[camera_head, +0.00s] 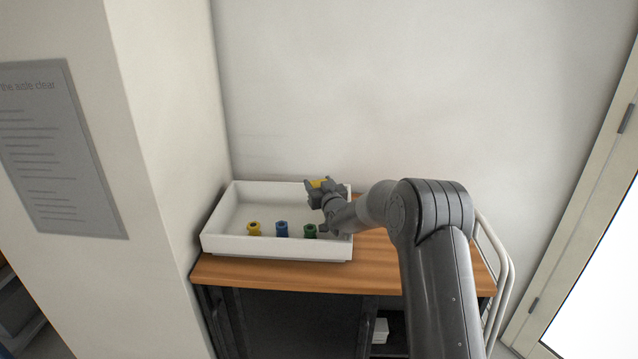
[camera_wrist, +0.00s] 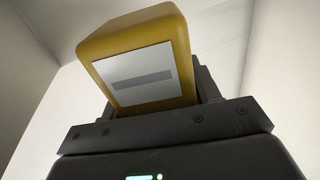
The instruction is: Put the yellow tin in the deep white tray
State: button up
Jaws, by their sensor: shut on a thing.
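The yellow tin (camera_wrist: 137,58) is held between my gripper's fingers, with a pale label facing the wrist camera. In the head view only a small part of the tin (camera_head: 319,183) shows past the fingers. My gripper (camera_head: 318,188) is shut on it, at the right part of the deep white tray (camera_head: 225,243), near its back right corner. The gripper looks to be above the tray; its exact height over the rim is hard to tell. The tray sits on a wooden-topped cart. My arm hides part of the tray's right side.
A yellow fitting (camera_head: 254,229), a blue fitting (camera_head: 282,229) and a green fitting (camera_head: 310,231) stand in a row along the tray's front. The tray's back left floor is clear. The wooden top (camera_head: 375,268) is bare at right. Walls stand behind and left.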

jog(key=o, duration=1.2)
jog(key=shift+f, duration=0.2)
jog(key=shift+c, duration=0.2)
jog(key=shift+r, duration=0.35)
jog(key=shift+s+d+r, duration=0.1)
jog(key=shift+s+r, duration=0.1)
jog(key=shift+r, duration=0.1)
jog(key=v, duration=0.7)
jog(key=shift+r, duration=0.1)
